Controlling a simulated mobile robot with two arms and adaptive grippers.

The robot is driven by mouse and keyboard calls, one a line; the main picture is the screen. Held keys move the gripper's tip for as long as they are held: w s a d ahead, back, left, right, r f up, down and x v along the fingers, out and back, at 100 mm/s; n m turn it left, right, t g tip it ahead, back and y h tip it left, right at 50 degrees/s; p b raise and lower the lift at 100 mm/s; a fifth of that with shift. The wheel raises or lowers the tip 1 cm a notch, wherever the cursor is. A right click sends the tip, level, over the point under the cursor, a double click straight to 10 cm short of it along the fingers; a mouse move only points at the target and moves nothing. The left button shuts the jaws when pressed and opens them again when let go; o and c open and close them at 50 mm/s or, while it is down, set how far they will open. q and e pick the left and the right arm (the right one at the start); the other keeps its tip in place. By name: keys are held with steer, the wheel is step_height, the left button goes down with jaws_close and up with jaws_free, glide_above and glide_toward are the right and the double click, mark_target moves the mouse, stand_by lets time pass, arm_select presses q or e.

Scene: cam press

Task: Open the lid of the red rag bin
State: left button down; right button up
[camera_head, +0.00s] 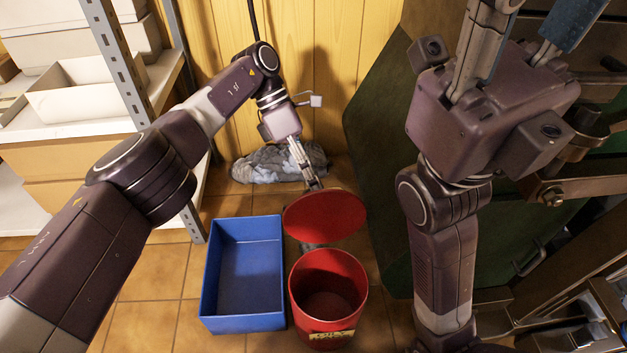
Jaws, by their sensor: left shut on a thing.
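The red rag bin (328,325) stands on the tiled floor at the lower middle, with a label on its front. Its top is uncovered and I see into its dark red inside. The round red lid (325,215) is raised and tilted up behind the opening. My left gripper (317,184) is shut on the lid at its far upper edge; the lid hides part of the fingertips. My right gripper (535,25) is raised at the upper right, away from the bin. Its fingers stand apart, and their tips are partly cut off by the picture edge.
An empty blue crate (213,285) stands just left of the bin. A grey crumpled rag heap (280,163) lies by the wooden wall behind. A shelf (110,125) is at the left. Dark green machinery (375,190) stands at the right.

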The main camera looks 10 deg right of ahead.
arm_select(q)
steer(key=shift+s+a+f, duration=0.15)
steer(key=shift+f, duration=0.4)
steer(key=c, duration=2.1)
jaws_free()
steer(key=shift+f, duration=0.1)
steer(key=shift+r, duration=0.2)
steer(key=shift+r, duration=0.1)
step_height(320, 180, up, 10)
steer(key=shift+f, duration=0.2)
